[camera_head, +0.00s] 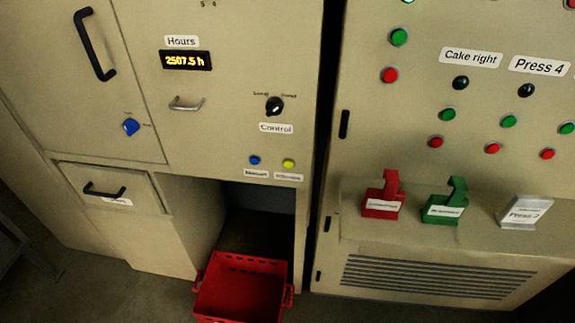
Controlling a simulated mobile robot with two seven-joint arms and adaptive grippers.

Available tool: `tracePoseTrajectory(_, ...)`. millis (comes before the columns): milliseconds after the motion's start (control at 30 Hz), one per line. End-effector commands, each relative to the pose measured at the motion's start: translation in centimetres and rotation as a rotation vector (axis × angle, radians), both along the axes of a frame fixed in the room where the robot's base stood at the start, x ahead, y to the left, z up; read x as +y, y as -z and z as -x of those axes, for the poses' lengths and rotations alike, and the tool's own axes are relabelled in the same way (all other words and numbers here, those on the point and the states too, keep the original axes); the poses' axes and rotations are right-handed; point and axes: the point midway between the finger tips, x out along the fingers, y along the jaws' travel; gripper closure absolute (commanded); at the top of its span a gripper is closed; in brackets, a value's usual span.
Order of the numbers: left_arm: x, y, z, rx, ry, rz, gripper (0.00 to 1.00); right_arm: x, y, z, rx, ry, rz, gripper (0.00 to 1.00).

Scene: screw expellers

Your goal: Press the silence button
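A blue push button (255,160) and a yellow push button (288,163) sit side by side low on the left beige cabinet, each with a small white label below it. The label under the blue button (256,173) and the one under the yellow button (288,177) are too small to read surely, so I cannot tell which button is the silence button. Above them is a black Control knob (274,106). Neither of my grippers is in view, and nothing covers the two buttons.
A red crate (243,262) stands on the floor below the buttons, before a dark recess. The right cabinet (375,125) has red and green buttons.

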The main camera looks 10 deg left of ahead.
Motion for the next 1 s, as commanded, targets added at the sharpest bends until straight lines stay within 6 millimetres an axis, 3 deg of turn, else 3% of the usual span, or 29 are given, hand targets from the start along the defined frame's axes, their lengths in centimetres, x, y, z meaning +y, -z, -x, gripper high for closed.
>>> tracePoseTrajectory(200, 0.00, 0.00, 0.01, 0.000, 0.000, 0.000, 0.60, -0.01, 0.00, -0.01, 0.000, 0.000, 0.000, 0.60)
tracePoseTrajectory(233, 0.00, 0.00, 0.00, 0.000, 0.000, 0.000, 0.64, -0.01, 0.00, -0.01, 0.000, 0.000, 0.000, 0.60)
tracePoseTrajectory(300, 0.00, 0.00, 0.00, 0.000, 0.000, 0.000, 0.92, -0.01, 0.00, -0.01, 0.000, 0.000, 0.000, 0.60)
tracePoseTrajectory(333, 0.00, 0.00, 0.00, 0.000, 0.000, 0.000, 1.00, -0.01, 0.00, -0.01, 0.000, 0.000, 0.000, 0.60)
tracePoseTrajectory(1000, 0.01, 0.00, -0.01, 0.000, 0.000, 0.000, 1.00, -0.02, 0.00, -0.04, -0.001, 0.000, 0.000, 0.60)
